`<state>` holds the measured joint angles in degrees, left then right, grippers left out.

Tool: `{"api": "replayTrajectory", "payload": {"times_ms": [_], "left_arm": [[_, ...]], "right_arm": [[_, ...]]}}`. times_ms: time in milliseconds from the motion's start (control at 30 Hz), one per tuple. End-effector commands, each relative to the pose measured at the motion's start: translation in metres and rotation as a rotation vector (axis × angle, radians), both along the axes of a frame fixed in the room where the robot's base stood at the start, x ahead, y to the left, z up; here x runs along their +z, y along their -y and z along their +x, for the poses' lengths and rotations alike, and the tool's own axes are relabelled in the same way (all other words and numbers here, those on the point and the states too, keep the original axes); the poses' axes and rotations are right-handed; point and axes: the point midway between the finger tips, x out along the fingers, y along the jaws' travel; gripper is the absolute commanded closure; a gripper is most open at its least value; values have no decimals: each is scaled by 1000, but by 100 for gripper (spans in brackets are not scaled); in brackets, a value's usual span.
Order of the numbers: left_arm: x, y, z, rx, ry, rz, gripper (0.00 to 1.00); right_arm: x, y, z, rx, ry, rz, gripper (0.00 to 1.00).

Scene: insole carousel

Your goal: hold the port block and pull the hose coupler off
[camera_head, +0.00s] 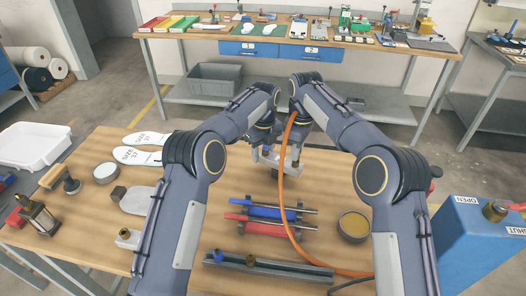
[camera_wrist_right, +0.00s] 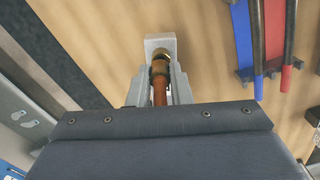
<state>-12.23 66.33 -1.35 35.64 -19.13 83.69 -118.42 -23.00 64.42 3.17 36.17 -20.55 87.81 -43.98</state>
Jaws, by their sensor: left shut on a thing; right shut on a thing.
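The port block (camera_wrist_right: 160,43) is a pale grey block at the top of the right wrist view. The brass hose coupler (camera_wrist_right: 160,68) lies against it, with the orange hose (camera_wrist_right: 160,94) running back from it. I see no clear gap between coupler and block. My right gripper (camera_wrist_right: 161,82) is shut on the hose coupler, a finger on each side. In the head view my left gripper (camera_head: 256,156) is shut on the port block, and my right gripper (camera_head: 292,163) is close beside it. The fingers partly hide both parts there.
The orange hose hangs in a curve across the wooden table (camera_head: 215,215). Blue (camera_head: 262,211) and red (camera_head: 262,229) clamp-like parts lie in the middle. A round tin (camera_head: 354,226) stands right of them. A blue OPEN/SHUT box (camera_head: 475,250) stands at right. Insoles (camera_head: 140,155) lie at left.

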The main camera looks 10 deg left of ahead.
Motion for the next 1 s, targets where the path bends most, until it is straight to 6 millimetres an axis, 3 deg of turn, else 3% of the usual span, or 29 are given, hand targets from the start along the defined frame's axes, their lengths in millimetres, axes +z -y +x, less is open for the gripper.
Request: {"api": "replayTrajectory", "payload": {"times_ms": [1000], "left_arm": [[-2, -1, -1, -1, -6, 3, 90]], "right_arm": [[40, 0, 0, 1, 0, -1, 100]]}}
